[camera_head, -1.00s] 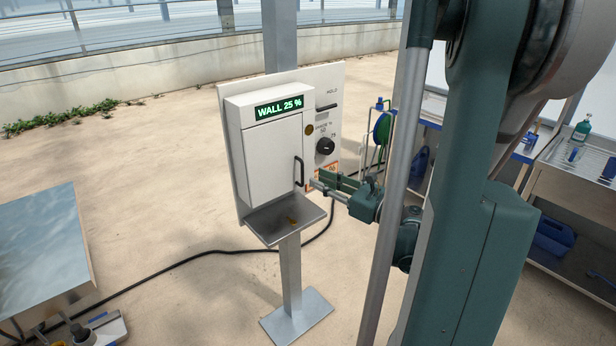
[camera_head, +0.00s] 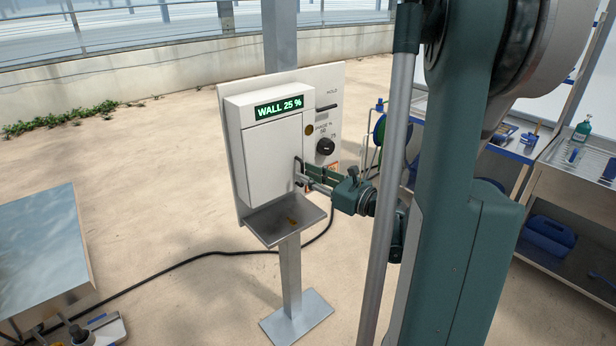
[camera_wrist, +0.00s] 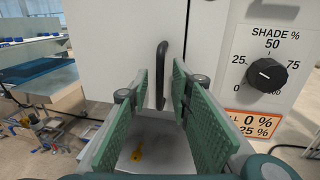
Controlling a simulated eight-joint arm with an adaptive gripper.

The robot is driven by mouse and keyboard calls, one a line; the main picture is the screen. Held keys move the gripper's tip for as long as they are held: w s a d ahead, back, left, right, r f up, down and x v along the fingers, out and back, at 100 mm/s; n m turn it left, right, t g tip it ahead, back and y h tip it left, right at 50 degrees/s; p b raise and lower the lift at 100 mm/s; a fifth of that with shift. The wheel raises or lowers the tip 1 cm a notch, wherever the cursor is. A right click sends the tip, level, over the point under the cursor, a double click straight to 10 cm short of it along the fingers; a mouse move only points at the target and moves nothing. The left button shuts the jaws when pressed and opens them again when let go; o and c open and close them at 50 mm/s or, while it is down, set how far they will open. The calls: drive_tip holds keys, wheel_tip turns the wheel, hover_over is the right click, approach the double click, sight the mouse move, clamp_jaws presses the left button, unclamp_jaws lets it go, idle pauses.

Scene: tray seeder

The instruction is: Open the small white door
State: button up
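The small white door (camera_head: 272,162) is the front of a white box on a post, below a green display reading "WALL 25 %". The door looks shut. Its black upright handle (camera_wrist: 161,76) is at its right edge; in the head view my gripper partly covers it. My gripper (camera_wrist: 160,88) is open, its two green pads standing on either side of the handle's lower part in the wrist view. Gaps show between the pads and the handle. In the head view my gripper (camera_head: 306,180) reaches the handle from the right.
A metal tray (camera_head: 268,226) juts out under the door, with a small yellow-brown item (camera_wrist: 136,154) in it. A black dial (camera_head: 326,147) sits on the panel right of the door. A bench (camera_head: 38,255) stands at the left and a shelf cart (camera_head: 575,170) at the right.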

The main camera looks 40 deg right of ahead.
clamp_jaws()
drive_tip(key=shift+s, duration=0.1)
